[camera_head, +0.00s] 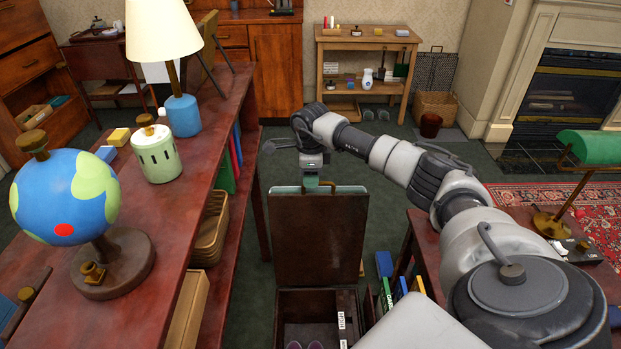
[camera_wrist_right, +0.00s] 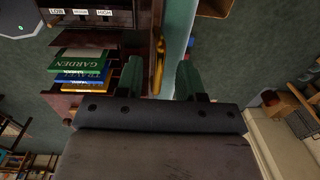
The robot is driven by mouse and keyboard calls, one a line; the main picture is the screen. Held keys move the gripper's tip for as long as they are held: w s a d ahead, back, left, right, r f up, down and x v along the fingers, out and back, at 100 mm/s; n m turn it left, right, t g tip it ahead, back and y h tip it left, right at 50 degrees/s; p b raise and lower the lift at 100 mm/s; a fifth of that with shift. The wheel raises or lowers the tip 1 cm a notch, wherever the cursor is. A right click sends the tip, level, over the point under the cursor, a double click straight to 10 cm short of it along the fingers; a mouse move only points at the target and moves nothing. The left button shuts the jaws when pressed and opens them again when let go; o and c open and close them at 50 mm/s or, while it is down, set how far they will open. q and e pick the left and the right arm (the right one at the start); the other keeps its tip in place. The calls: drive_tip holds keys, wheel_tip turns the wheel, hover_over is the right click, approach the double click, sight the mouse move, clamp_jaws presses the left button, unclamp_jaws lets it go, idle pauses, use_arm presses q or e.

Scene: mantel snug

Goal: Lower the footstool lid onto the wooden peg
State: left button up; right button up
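The footstool lid (camera_head: 318,238) stands upright at the back of the open footstool box (camera_head: 290,297). Its inner side is dark wood and its edge is green; that edge also shows in the right wrist view (camera_wrist_right: 176,45). A brass handle (camera_head: 319,184) sits at the lid's top edge, and also shows in the right wrist view (camera_wrist_right: 158,66). My right gripper (camera_wrist_right: 160,82) is at the handle, its fingers apart, with the handle and green edge between them. No firm grip shows. I cannot make out the wooden peg. My left gripper is not in view.
The long red-brown shelf with the globe (camera_head: 65,196), a green canister (camera_head: 156,154) and a lamp (camera_head: 182,114) stands left of the footstool. A lower table on the right carries a green desk lamp (camera_head: 590,147). Books (camera_head: 386,290) stand right of the box.

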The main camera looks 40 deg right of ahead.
drive_tip(key=shift+f, duration=0.75)
clamp_jaws()
